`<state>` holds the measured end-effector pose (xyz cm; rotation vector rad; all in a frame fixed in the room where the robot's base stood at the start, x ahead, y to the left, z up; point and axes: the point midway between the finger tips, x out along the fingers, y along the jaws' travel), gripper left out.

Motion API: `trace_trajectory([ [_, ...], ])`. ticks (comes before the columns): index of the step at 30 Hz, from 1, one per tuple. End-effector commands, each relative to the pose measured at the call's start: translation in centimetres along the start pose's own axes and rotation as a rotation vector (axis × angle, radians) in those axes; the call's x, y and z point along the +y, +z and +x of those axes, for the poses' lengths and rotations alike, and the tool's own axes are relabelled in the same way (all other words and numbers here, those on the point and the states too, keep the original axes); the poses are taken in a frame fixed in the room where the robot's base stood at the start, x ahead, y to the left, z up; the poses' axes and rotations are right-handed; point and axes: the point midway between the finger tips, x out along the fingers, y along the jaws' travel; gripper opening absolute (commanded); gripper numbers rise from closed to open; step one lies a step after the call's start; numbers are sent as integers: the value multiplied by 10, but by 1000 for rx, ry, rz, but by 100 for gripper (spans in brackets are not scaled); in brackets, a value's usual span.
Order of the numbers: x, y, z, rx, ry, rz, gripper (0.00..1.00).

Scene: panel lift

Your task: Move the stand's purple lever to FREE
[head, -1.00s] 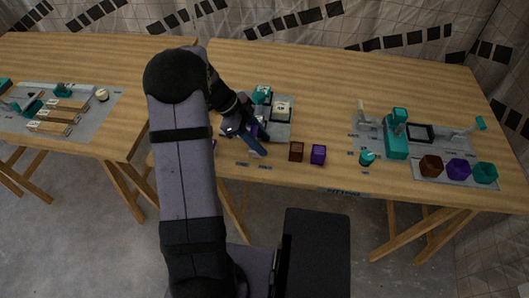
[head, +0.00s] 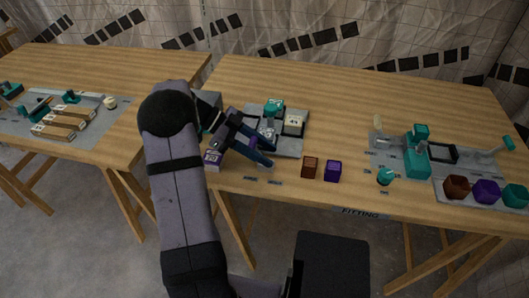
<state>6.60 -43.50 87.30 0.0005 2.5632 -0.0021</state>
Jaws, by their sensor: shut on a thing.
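The stand is a grey plate (head: 288,146) on the middle table, with a teal part (head: 274,106) at its back and a pale block (head: 294,124) at its right. My gripper (head: 268,155) reaches in from the left, low over the plate's front left. Its dark blue fingers are around a small purple piece, which looks like the purple lever (head: 253,142). The gripper is shut on it. The fingers and wrist hide most of the lever and the plate's left part. The lever's setting and any FREE mark are too small to read.
A pale and purple block (head: 213,160) stands left of the gripper. A teal fixture (head: 417,160) and several coloured pots are further right. The table's back is clear.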

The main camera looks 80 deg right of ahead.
Motion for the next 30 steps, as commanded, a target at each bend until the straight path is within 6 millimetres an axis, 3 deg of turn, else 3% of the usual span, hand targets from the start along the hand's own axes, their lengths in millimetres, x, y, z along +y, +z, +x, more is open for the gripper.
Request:
trace_trajectory([
  [5, 0, 0, 0, 1, -2, -1, 0],
  [6, 0, 1, 0, 0, -2, -1, 45],
  [8, 0, 1, 0, 0, -2, -1, 56],
  [20, 0, 1, -4, -1, -2, -1, 56],
  [30, -1, 2, -46, -2, -5, 0, 56],
])
